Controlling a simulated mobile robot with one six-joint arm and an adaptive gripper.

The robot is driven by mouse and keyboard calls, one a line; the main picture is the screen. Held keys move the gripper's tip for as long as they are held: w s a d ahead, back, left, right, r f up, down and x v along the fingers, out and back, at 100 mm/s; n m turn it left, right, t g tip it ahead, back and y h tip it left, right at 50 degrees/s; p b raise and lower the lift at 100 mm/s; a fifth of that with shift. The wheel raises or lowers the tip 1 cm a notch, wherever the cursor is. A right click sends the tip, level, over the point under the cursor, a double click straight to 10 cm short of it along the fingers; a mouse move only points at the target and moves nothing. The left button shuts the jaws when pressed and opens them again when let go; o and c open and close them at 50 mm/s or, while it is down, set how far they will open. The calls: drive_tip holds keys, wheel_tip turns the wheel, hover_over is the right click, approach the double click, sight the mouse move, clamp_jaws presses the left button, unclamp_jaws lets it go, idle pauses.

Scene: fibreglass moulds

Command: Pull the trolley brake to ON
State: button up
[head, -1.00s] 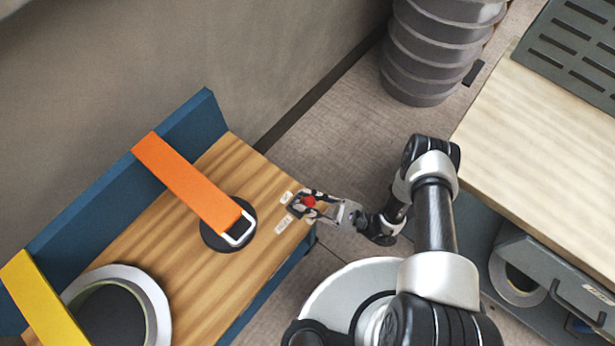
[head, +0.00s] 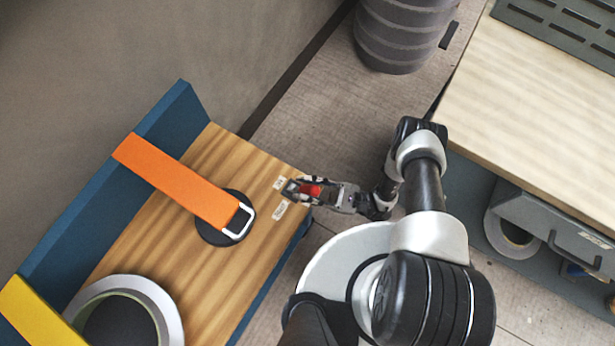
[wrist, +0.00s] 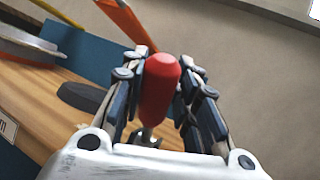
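The brake lever's red handle (head: 311,190) stands at the near right corner of the wooden trolley top (head: 255,180). My gripper (head: 303,190) reaches it from the right, with a finger on each side. In the wrist view the red handle (wrist: 160,88) is between my fingers (wrist: 163,85), which look closed against its sides. A metal stem shows below the handle. The handle appears tilted toward my arm. Two small pale labels (head: 279,184) (head: 280,210) lie beside the lever; their text is too small to read.
On the trolley lie an orange strap (head: 175,182) with a buckle over a dark disc, a white ring (head: 168,310) and a yellow strap (head: 35,312). A blue wall (head: 110,200) lines its far side. A wooden bench (head: 540,110) is at right, a grey ribbed drum (head: 400,35) behind.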

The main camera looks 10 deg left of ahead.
drive_tip(key=o, duration=0.3)
drive_tip(key=shift+w, duration=0.1)
drive_tip(key=v, duration=0.7)
drive_tip(key=shift+d, duration=0.3)
drive_tip(key=shift+f, duration=0.1)
idle(0.4)
